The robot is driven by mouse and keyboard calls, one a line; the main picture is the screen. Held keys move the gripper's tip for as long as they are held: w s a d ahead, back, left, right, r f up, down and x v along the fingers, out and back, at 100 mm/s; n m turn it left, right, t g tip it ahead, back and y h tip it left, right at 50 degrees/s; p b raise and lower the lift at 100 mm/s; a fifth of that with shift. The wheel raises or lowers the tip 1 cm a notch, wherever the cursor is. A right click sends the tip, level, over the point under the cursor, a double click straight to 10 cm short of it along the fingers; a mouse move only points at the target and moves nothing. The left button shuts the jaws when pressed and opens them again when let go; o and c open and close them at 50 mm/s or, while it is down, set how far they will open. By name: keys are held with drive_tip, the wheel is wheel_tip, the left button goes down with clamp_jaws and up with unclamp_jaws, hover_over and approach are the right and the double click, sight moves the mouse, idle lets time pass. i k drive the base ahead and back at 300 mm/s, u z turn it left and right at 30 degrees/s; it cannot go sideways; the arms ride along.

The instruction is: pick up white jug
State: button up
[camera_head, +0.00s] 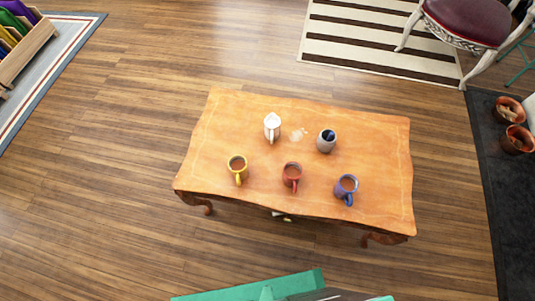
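A small white jug (272,123) stands upright near the back edge of the wooden table (385,150), left of the middle. A yellow mug (238,166) is in front of it to the left, and a red mug (292,173) is in front to the right. A grey cup (326,144) with a dark inside stands to the jug's right, with a pale flat patch (298,134) between them. My gripper is not visible in this view.
A blue mug (346,186) stands near the table's front right. Open wooden floor surrounds the table. A striped rug (375,45) and a chair (470,22) are at the back right. Terracotta pots (517,140) stand at the far right. A green object (250,289) shows at the bottom edge.

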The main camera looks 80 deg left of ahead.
sight(272, 123)
drive_tip(key=u, duration=2.2)
